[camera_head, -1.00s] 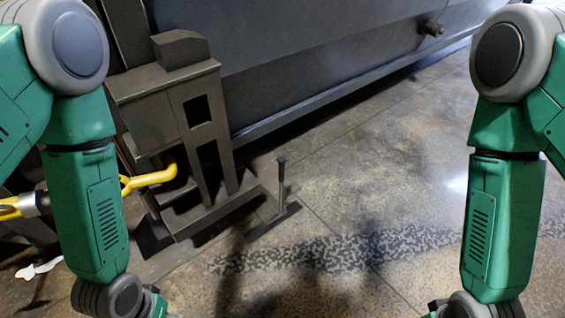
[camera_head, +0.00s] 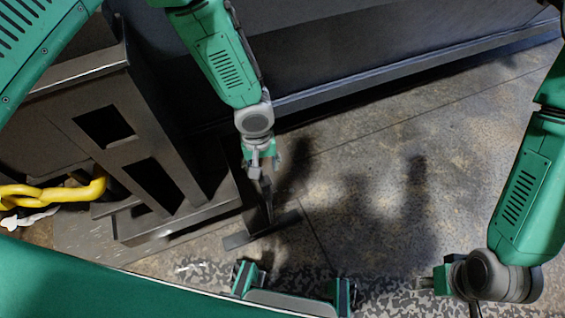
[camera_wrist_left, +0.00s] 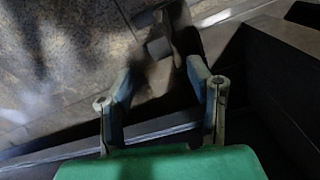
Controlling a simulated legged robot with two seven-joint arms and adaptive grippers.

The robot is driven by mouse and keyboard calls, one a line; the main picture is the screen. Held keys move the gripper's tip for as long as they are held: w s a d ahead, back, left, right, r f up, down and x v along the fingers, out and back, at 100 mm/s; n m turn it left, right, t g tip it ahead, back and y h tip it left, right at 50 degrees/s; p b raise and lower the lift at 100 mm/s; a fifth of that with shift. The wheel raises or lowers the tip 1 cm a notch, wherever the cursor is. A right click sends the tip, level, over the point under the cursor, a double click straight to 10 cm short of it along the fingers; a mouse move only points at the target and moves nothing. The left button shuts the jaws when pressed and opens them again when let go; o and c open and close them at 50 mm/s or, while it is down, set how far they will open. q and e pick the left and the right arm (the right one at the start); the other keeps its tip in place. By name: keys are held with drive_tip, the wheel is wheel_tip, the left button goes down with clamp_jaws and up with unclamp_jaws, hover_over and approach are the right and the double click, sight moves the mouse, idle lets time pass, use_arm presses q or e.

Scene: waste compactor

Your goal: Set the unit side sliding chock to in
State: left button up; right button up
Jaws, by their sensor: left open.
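The chock (camera_head: 262,232) is a dark metal piece with a flat foot on the floor and an upright post, beside the grey steel frame. My left gripper (camera_head: 264,178) hangs pointing down at the top of the post and hides part of it. In the left wrist view my left gripper (camera_wrist_left: 160,85) is open, its two fingers spread. The dark, blurred chock (camera_wrist_left: 165,45) shows just beyond and between the fingertips. I cannot tell whether they touch it. My right gripper (camera_head: 440,284) is low at the right, its fingers hardly visible.
The steel frame (camera_head: 150,150) with square openings stands left of the chock. A yellow hook (camera_head: 60,192) lies at far left. The large dark compactor wall (camera_head: 350,50) runs along the back. The concrete floor (camera_head: 380,180) to the right is clear.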

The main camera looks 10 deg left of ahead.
sight(267, 184)
use_arm(q)
drive_tip(key=shift+w+f, duration=0.1)
drive_tip(key=shift+w, duration=0.5)
drive_tip(key=shift+w+a+f, duration=0.1)
drive_tip(key=shift+a+f, duration=0.1)
drive_tip(key=shift+f, duration=0.05)
drive_tip(key=f+b, duration=0.1)
drive_tip(key=f, duration=0.1)
drive_tip(key=f+b, duration=0.1)
drive_tip(key=f, duration=0.1)
drive_tip(key=shift+s+a+f, duration=0.2)
drive_tip(key=shift+f, duration=0.1)
drive_tip(key=f+b, duration=0.1)
drive_tip(key=f, duration=0.4)
drive_tip(key=d+f+b, duration=0.1)
drive_tip(key=f, duration=0.1)
drive_tip(key=shift+f+b, duration=0.2)
drive_tip(key=shift+b, duration=0.15)
drive_tip(key=shift+a+f, duration=0.15)
drive_tip(key=shift+f, duration=0.15)
drive_tip(key=shift+a+f, duration=0.25)
drive_tip(key=shift+d, duration=0.2)
drive_tip(key=c, duration=0.3)
drive_tip(key=shift+d+r, duration=0.1)
clamp_jaws()
use_arm(e)
drive_tip(key=f, duration=0.4)
drive_tip(key=shift+w+a+f, duration=0.2)
drive_tip(key=shift+w+f, duration=0.05)
